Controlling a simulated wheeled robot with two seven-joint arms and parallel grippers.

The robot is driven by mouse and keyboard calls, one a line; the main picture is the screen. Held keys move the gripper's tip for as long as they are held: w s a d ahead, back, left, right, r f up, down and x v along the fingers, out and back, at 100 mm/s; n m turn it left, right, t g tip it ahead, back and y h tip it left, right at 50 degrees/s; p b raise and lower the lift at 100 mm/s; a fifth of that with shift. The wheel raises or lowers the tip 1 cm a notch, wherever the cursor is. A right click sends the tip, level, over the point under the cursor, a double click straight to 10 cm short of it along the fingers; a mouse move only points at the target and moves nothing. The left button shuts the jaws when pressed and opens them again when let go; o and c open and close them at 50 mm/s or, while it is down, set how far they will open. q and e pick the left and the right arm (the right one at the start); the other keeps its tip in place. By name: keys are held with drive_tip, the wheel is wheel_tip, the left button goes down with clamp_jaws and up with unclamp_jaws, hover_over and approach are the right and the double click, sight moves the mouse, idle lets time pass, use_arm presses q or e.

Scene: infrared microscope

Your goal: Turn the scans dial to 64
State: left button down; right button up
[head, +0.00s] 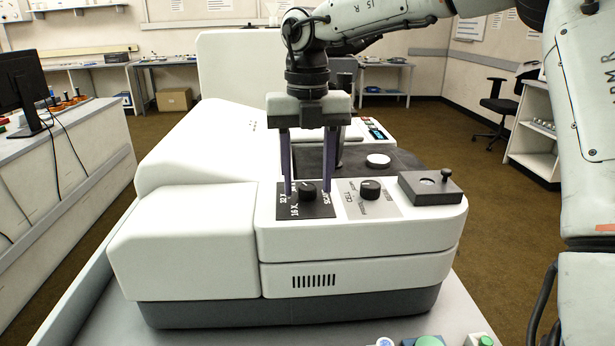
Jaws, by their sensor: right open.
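The scans dial is a black knob (307,191) on a black label plate (290,211) on top of the white microscope (380,237). Markings such as 32X and 16X show on the plate; the dial's exact setting is too small to tell. My right gripper (308,188) points down from above with its two purple-grey fingers apart, one on each side of the black knob. I cannot tell whether the fingers touch the knob. The finger on the right covers part of the plate and its lettering. My left gripper is not in view.
A second black knob (370,189) on a grey cell plate stands just right of the scans dial. Further right is a dark block (430,188) with a small upright pin. Coloured buttons (429,341) lie at the front edge. A white disc (378,160) lies behind.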

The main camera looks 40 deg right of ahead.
sight(308, 186)
wheel_tip(308, 186, up, 10)
drive_tip(key=p, duration=0.1)
idle(0.7)
